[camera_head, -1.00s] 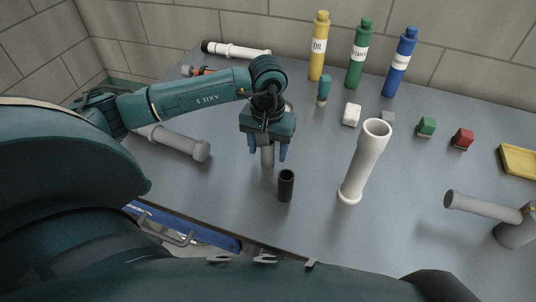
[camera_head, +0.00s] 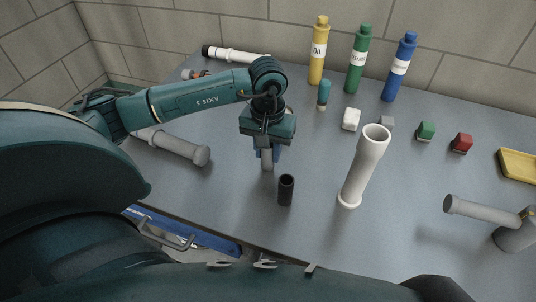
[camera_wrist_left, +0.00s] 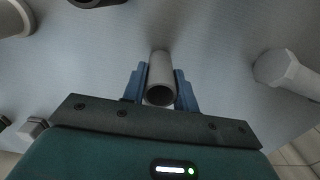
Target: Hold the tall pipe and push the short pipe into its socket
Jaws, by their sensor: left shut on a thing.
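My left gripper (camera_head: 267,156) points down with its blue fingers closed on a short grey pipe (camera_head: 267,163). In the left wrist view the short pipe (camera_wrist_left: 160,80) stands between the two fingers (camera_wrist_left: 160,74), its open round end facing the camera. The tall white pipe (camera_head: 361,170) stands to the right of the gripper, apart from it, with a wide open socket (camera_head: 376,132) at its top. No gripper touches the tall pipe. My right gripper is not in view.
A black tube (camera_head: 286,190) stands just in front of the left gripper. A grey capped pipe (camera_head: 180,146) lies left; a grey pipe fitting (camera_head: 483,209) is at right. Bottles, including a yellow one (camera_head: 319,50), and small blocks, including a white one (camera_head: 351,119), stand behind.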

